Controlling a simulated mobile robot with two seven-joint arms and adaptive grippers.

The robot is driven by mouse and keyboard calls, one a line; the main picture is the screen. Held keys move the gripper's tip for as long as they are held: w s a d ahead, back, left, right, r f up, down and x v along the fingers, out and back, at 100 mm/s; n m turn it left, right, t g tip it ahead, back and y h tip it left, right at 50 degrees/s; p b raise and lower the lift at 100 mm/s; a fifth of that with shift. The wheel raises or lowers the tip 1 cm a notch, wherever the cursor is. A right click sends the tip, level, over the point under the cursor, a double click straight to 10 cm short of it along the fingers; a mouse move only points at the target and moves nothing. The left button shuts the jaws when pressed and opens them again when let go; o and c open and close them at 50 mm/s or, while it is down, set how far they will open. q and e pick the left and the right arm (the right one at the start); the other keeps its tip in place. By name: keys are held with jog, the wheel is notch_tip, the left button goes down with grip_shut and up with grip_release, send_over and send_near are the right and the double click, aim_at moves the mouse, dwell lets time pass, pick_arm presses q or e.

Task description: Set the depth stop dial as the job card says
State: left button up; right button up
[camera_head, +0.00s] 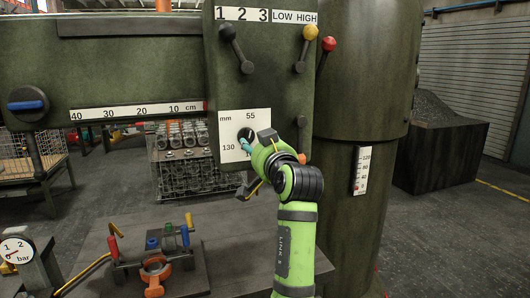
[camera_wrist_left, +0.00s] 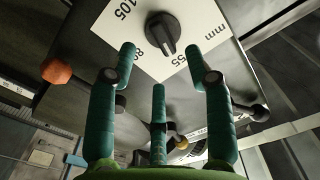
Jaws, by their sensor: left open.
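The depth stop dial (camera_head: 245,134) is a black knob on a white plate (camera_head: 257,116) marked mm, on the front of the green machine head. In the head view I read 55 and 130 on the plate; my gripper hides part of the knob and scale. The left wrist view shows the knob (camera_wrist_left: 162,33) with a raised grip bar and the numbers 105, 80 and 55. My left gripper (camera_head: 246,146) is in front of the dial. Its three teal fingers (camera_wrist_left: 160,65) are spread open and empty, seemingly short of the knob. I see no job card.
A red-knobbed lever (camera_head: 326,55) is at the right. Below stand a clamped fixture (camera_head: 155,265) and a bar gauge (camera_head: 16,250). A wire crate (camera_head: 183,165) stands behind.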

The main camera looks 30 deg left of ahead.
pick_arm(q)
jog(key=v, duration=0.6)
dwell(0.3)
